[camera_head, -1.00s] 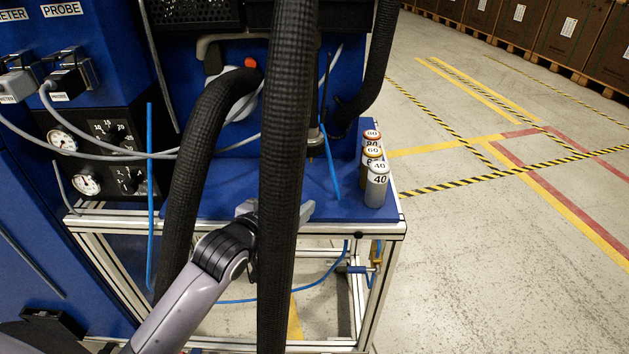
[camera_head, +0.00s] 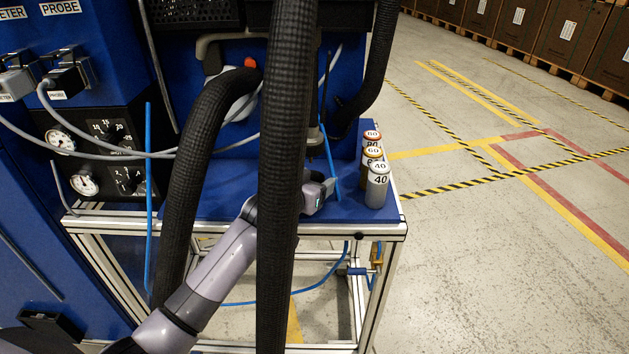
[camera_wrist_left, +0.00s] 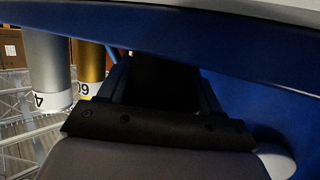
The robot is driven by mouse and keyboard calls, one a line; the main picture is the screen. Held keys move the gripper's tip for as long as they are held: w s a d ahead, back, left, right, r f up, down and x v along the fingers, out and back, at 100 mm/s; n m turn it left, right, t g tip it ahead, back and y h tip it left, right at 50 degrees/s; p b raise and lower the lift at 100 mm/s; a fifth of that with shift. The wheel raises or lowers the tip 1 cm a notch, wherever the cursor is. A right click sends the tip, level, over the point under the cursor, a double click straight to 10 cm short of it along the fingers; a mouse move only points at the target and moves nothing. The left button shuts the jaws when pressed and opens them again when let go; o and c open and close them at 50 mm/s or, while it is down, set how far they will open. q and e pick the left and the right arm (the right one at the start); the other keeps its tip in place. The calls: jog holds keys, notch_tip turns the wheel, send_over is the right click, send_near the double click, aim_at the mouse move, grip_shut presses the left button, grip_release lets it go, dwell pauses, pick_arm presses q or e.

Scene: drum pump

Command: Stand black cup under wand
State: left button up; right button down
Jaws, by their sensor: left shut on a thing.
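My left gripper (camera_head: 320,192) is over the blue bench top, just right of the thick black hose, and is shut on the black cup. In the left wrist view the cup (camera_wrist_left: 162,80) shows as a dark shape between the fingers. In the head view the cup can hardly be told from the gripper and the dark parts around it. The wand (camera_head: 315,135) hangs upright behind the hose, above my gripper. Its lower end is close to the gripper, and I cannot tell whether the cup is directly under it. My right gripper is not in view.
Several numbered cylinders (camera_head: 377,186) stand at the bench's right edge, close to my gripper. Thick black hoses (camera_head: 287,150) cross in front of the bench (camera_head: 220,190). A thin blue tube (camera_head: 329,160) runs beside the wand. The floor at right is clear.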

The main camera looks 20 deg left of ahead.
pick_arm(q)
jog(key=shift+f, duration=0.15)
jog(key=o, duration=1)
jog(key=shift+o, duration=0.2)
jog(key=shift+s+a+r, duration=0.1)
jog(key=shift+s+r, duration=0.2)
jog(key=shift+s, duration=0.15)
jog(key=p+v, duration=0.1)
jog(key=v, duration=1)
